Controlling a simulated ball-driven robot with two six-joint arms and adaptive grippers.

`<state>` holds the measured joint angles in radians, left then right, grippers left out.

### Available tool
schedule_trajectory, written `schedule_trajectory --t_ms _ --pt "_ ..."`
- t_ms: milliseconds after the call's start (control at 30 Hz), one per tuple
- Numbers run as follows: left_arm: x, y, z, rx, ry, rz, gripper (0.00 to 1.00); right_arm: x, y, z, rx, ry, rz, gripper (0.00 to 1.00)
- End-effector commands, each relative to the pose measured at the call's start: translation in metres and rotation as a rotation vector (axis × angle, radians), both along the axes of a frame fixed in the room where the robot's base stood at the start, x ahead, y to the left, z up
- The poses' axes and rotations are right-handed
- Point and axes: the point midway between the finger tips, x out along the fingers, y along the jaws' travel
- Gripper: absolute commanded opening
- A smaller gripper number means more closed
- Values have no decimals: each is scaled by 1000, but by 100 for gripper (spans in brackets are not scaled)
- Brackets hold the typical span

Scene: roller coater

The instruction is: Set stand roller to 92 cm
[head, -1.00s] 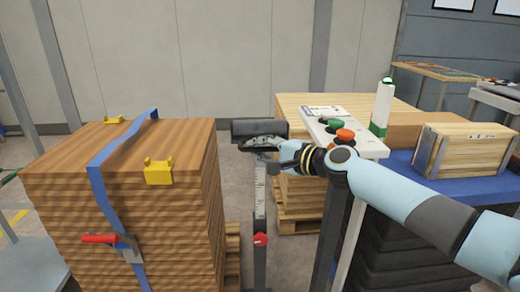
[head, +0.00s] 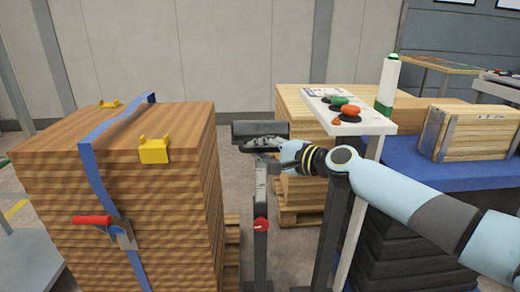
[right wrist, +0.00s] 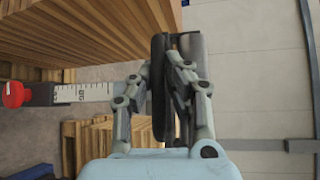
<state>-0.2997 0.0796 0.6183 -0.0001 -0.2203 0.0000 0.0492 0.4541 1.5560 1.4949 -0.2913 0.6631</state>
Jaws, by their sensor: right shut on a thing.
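The stand roller has a dark roller head (head: 261,133) on a grey post with a pale printed scale (head: 260,180). A red knob (head: 261,225) sits on the post below the scale. My right gripper (head: 277,151) reaches in from the right and is shut at the roller head. In the right wrist view, my right gripper (right wrist: 172,85) has its fingers on both sides of a black part of the head. The scale (right wrist: 85,92) and red knob (right wrist: 14,93) lie to its left there; the digits are too small to read surely. My left gripper is out of view.
A strapped wooden stack (head: 130,210) with yellow corner pieces stands close left of the post. A button panel (head: 345,110) on a stand is right of it, near my right arm. A pallet stack (head: 295,105) stands behind.

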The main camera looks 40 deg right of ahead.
Motion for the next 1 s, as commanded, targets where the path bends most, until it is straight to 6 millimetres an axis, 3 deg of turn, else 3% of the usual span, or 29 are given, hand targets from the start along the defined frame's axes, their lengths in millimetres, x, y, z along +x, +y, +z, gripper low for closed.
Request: schedule_trajectory --t_ms 67,100,267,567,1000 --pt "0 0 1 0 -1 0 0 1 0 5 -2 -8 2 0" --pt "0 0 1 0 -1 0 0 1 0 6 -3 -9 2 15" --pt "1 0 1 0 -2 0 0 2 0 6 -1 -10 1 36" --pt "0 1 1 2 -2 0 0 -1 -1 5 -1 -8 0 36" --pt "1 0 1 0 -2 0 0 -64 -17 14 -3 -7 2 36"
